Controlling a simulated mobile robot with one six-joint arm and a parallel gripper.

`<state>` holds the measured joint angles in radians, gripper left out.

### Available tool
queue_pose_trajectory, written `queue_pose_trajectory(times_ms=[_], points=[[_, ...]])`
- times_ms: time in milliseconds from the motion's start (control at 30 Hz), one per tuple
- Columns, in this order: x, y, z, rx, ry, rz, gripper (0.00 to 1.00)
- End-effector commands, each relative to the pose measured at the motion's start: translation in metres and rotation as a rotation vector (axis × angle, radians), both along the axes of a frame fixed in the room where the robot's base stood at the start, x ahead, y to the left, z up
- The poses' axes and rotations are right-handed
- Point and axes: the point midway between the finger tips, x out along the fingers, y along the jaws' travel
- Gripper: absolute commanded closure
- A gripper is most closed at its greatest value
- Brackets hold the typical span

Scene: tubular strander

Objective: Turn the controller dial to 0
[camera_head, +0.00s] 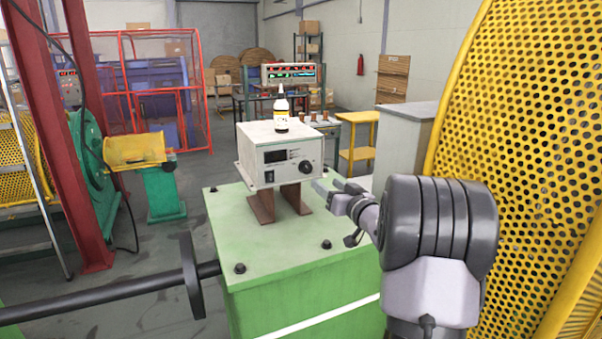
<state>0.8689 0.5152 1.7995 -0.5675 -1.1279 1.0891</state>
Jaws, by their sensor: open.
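The controller (266,176) is a pale box with a dark display on its front. It stands on brown metal feet on top of a green machine block. Its black round dial (305,167) is at the right of the front face; its pointer setting is too small to read. My gripper (322,187) is open and empty, just right of and slightly below the dial. The fingers point left toward the controller and look apart from the dial. My arm comes in from the lower right.
A small bottle (281,112) stands on the controller. The green block's top (290,255) has bolts and free room in front. A yellow perforated guard (535,120) fills the right side. A dark shaft (90,300) enters at lower left. A grey cabinet (405,150) stands behind my gripper.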

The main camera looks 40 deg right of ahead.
Motion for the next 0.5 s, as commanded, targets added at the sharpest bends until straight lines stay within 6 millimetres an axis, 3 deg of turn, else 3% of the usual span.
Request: queue_pose_trajectory(times_ms=[100, 300, 500], points=[[0.037, -0.006, -0.003, 0.000, 0.000, 0.002, 0.45], [0.087, -0.016, -0.001, -0.001, 0.000, 0.000, 0.45], [0.109, -0.020, -0.001, 0.000, 0.001, -0.001, 0.45]])
